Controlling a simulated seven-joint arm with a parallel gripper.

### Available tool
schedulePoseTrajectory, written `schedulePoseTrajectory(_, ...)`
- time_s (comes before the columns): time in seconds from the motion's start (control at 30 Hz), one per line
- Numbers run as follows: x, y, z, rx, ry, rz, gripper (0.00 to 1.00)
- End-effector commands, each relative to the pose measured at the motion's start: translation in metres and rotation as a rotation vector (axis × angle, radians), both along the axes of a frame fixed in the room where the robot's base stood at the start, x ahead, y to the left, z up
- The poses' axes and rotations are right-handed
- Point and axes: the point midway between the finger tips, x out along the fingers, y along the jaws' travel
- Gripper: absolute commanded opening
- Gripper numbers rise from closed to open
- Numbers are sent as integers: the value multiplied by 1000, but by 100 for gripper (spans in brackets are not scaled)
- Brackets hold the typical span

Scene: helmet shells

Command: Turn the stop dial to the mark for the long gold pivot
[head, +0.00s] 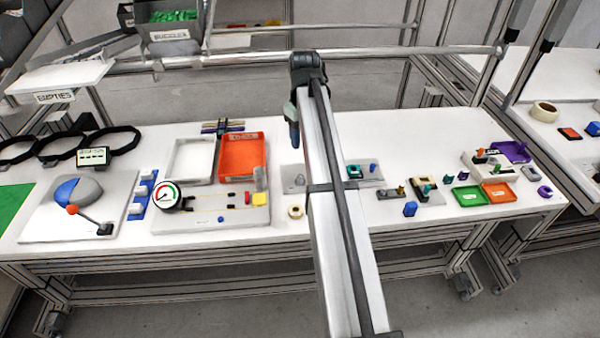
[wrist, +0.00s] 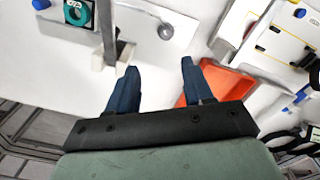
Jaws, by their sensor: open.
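My gripper (head: 294,135) hangs above the middle of the bench; its two blue fingers are apart with nothing between them in the wrist view (wrist: 156,68). Below is a pale plate (wrist: 140,82) with a small grey round knob (wrist: 165,32), also visible in the head view (head: 300,180). A teal block with a ring-shaped face and label (wrist: 76,12) is at the plate's far left in the wrist view; it shows right of my arm in the head view (head: 353,171). I cannot tell which part is the stop dial. Its marks are unreadable. Thin gold rods (head: 238,206) lie on the gauge board.
A grey bar with a white foot (wrist: 118,58) stands close to my left finger in the wrist view. An orange tray (head: 242,157) and a round gauge (head: 167,195) are left of my arm. Small blocks and trays (head: 468,196) occupy the bench's right side.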

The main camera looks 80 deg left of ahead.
Motion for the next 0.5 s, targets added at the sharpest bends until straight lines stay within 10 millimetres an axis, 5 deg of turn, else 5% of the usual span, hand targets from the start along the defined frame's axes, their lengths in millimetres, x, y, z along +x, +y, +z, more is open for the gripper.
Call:
schedulePoseTrajectory(0.27, -12, -2, -16, -11, 4, 21, 51)
schedulePoseTrajectory(0.5, -12, -3, -55, -11, 4, 20, 51)
